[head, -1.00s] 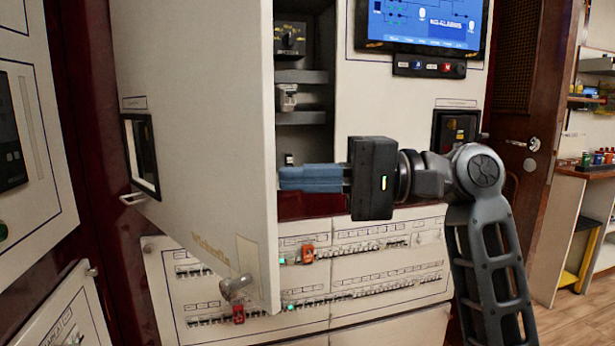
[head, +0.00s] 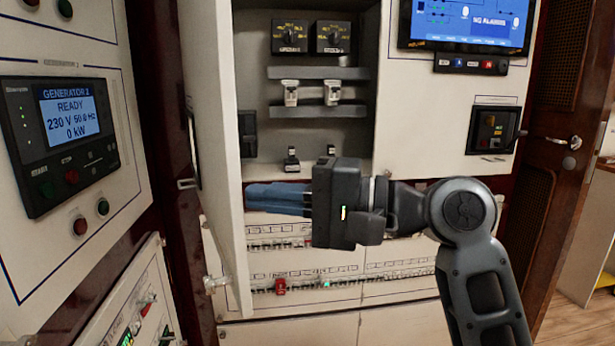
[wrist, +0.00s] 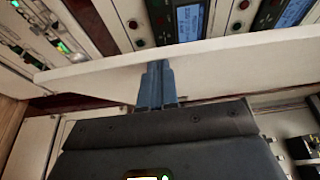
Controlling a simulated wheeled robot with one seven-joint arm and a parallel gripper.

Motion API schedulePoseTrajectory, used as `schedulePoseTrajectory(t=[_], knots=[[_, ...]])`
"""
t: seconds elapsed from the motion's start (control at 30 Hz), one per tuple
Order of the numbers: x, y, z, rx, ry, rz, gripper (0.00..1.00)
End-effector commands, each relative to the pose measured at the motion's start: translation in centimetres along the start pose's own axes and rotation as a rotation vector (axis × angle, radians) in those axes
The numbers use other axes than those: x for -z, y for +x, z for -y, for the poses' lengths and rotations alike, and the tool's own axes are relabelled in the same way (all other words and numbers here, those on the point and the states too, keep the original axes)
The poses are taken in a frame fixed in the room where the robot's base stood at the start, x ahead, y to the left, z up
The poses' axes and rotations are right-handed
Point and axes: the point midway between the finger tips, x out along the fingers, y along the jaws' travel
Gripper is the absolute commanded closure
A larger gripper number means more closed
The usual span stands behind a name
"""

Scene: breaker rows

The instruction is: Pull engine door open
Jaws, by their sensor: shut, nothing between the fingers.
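The white cabinet door (head: 212,120) stands swung wide open at left of the cabinet, seen nearly edge-on in the head view. In the wrist view the door (wrist: 100,68) crosses the picture as a pale panel. My gripper (head: 250,197) is shut and empty, its blue fingers pointing left at the inner side of the door. The fingertips (wrist: 155,66) overlap the door's inner face in the wrist view; I cannot tell for sure whether they touch. A metal latch (head: 215,284) shows at the door's lower corner.
The open cabinet (head: 320,150) holds dials and switches on grey shelves. Breaker rows (head: 310,285) lie below it. A generator panel (head: 62,140) is at left, close to the door. A blue screen (head: 465,25) is at upper right, and a brown wooden door (head: 550,160) stands beyond.

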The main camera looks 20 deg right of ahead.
Motion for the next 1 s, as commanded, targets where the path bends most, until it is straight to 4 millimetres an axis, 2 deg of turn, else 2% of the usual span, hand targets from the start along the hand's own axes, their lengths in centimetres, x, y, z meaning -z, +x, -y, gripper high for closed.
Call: schedulePoseTrajectory(t=[0.2,0.4,1.0], knots=[[-4.0,4.4,0.6,0.001,0.004,0.008,1.0],[-6.2,6.9,0.3,0.002,0.001,0.004,1.0],[-6.3,7.4,0.2,0.001,-0.001,0.002,1.0]])
